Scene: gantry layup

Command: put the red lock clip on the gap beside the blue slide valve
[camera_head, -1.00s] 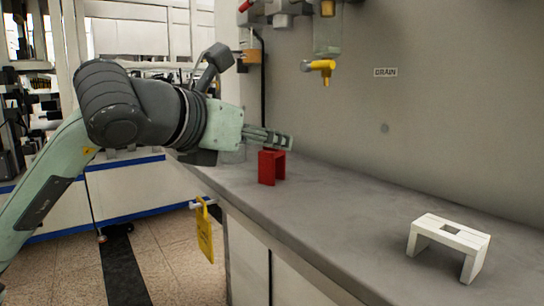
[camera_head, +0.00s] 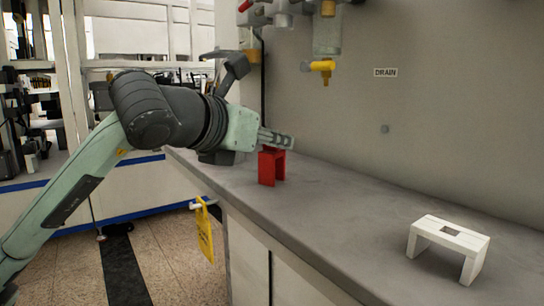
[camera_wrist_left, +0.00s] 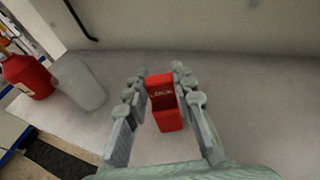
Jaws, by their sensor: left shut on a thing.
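The red lock clip (camera_head: 267,168) is a small red block with legs and stands on the grey counter, near its far end. My left gripper (camera_head: 277,139) reaches in from the left over the clip's top. It also shows in the left wrist view (camera_wrist_left: 160,100), shut on the clip. My right gripper is not in view. I see no blue slide valve and no gap beside one in these frames.
A white stand (camera_head: 455,236) with a square hole sits at the counter's near right. Pipe fittings with a yellow valve (camera_head: 321,67) hang on the wall above. A yellow tag (camera_head: 204,232) hangs at the counter front. A red bottle (camera_wrist_left: 28,76) and a translucent cylinder (camera_wrist_left: 80,82) stand left of the gripper.

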